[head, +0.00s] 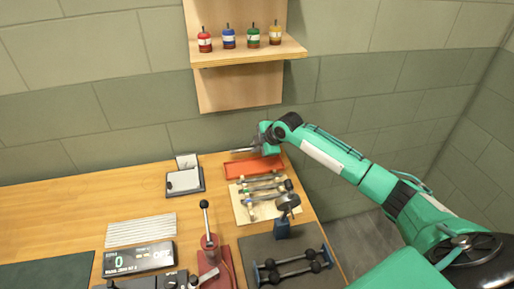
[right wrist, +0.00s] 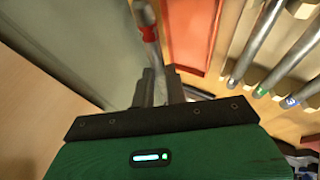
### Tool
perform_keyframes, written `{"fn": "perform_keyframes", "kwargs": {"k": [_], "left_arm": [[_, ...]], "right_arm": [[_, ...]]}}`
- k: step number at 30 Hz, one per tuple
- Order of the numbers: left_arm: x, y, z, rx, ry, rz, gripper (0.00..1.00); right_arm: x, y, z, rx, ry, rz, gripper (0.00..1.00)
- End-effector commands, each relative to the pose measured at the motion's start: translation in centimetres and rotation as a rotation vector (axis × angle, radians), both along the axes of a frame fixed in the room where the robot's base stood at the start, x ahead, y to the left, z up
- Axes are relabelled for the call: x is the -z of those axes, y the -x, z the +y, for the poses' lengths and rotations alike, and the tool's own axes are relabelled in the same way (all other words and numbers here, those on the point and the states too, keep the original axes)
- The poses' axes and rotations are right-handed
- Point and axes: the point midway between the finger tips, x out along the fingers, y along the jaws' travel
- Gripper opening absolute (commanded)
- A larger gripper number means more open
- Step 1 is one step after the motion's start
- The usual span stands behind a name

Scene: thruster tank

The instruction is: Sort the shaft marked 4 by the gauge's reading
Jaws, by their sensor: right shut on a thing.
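My right gripper (head: 262,148) is at the back right of the bench, above the red tray (head: 252,167). In the right wrist view its jaws (right wrist: 158,88) are shut on a metal shaft (right wrist: 147,18) with a red band; I cannot read a number on it. The shaft (head: 242,150) points left in the head view. Other shafts (head: 262,187) lie on a pale rack (head: 243,213); in the right wrist view they carry green and blue marks. The gauge's dark display (head: 138,258) shows a green 0. My left gripper is not in view.
A blue stand with a dark round head (head: 283,222), a dark mat with a black double-bar holder (head: 292,266), a red-based lever device (head: 208,240), a white grooved plate (head: 140,230) and a white-topped block (head: 184,181) stand on the bench. A bottle shelf (head: 250,52) hangs above.

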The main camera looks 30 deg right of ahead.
Motion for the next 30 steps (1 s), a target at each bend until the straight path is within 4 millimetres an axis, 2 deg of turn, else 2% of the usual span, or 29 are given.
{"fn": "perform_keyframes", "kwargs": {"k": [11, 30], "left_arm": [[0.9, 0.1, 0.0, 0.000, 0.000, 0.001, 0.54], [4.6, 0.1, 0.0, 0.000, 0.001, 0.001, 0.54]], "right_arm": [[1.1, -0.1, -0.3, -0.012, 0.001, -0.004, 0.00], [5.6, -0.1, -0.3, -0.012, 0.002, -0.003, 0.00]]}}
